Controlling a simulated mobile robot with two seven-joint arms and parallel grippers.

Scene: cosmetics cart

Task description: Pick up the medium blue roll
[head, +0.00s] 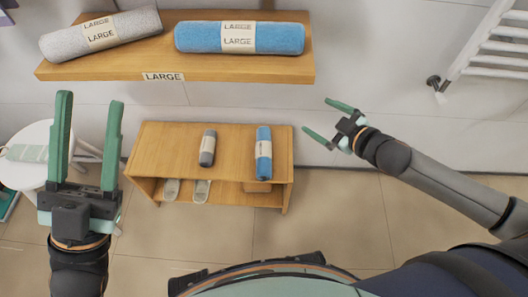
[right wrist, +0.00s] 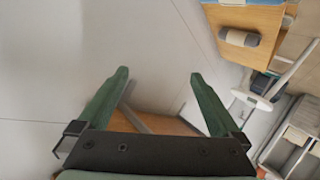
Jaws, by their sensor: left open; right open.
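A blue roll (head: 263,153) with a pale label band lies on the right part of the low wooden bench; its label is too small to read. It is smaller than the large blue roll (head: 240,38) on the upper shelf. My right gripper (head: 317,114) is open and empty, above and to the right of the bench, apart from the blue roll. Its open fingers also show in the right wrist view (right wrist: 158,73), with nothing between them. My left gripper (head: 90,100) is open and empty, left of the bench.
A small grey roll (head: 207,148) lies left of the blue one on the bench (head: 155,150), with slippers (head: 201,190) beneath. The upper shelf (head: 120,68), marked LARGE, also holds a large grey roll (head: 102,32). A white stool (head: 30,155) stands left; a towel rail (head: 500,45) hangs right.

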